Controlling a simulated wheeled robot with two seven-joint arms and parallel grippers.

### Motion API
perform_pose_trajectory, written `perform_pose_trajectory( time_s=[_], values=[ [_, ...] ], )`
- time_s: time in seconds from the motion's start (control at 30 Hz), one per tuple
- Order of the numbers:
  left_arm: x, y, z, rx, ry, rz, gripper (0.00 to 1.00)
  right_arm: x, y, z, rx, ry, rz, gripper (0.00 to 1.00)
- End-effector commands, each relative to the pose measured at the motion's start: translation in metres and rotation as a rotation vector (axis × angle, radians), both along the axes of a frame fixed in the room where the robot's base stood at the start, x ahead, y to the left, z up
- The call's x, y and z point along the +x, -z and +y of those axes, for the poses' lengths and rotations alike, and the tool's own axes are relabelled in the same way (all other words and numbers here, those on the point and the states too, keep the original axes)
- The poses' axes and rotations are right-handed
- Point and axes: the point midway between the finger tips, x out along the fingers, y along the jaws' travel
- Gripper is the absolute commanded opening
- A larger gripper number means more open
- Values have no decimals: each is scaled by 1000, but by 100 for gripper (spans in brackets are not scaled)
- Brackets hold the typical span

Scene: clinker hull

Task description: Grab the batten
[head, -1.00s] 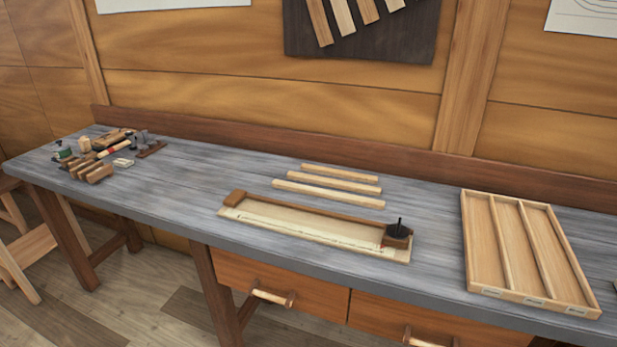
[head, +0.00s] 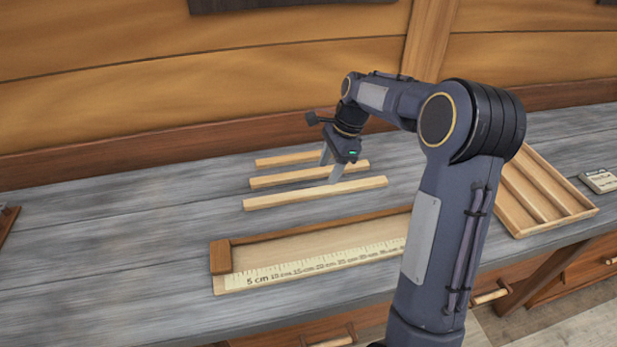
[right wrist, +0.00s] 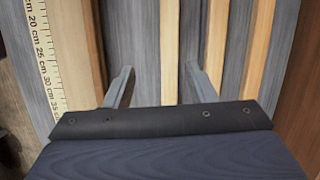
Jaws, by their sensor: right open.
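Three pale wooden battens lie side by side on the grey bench: a near one (head: 315,193), a middle one (head: 290,177) and a far one (head: 285,158). The far batten (right wrist: 260,40) is to the right there. I cannot tell the fingers' exact height. My left gripper is not in view.
A measuring board (head: 330,240) with a brown fence and centimetre scale lies in front of the battens, partly hidden by my right arm. A wooden compartment tray (head: 520,222) stands at the right.

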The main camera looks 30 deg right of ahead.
Motion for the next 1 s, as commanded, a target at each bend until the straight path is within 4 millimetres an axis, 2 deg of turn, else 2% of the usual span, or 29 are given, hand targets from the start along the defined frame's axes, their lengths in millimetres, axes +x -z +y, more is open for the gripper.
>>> perform_pose_trajectory(
  time_s=[0.13,0.7,0.97,1.0],
  values=[
    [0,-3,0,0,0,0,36,11,14,-4,-4,68,42,51],
    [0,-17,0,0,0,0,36,17,82,15,-3,70,44,51],
    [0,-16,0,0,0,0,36,18,86,16,-4,70,41,51],
    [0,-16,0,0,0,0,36,18,86,16,-4,70,41,48]
  ],
)
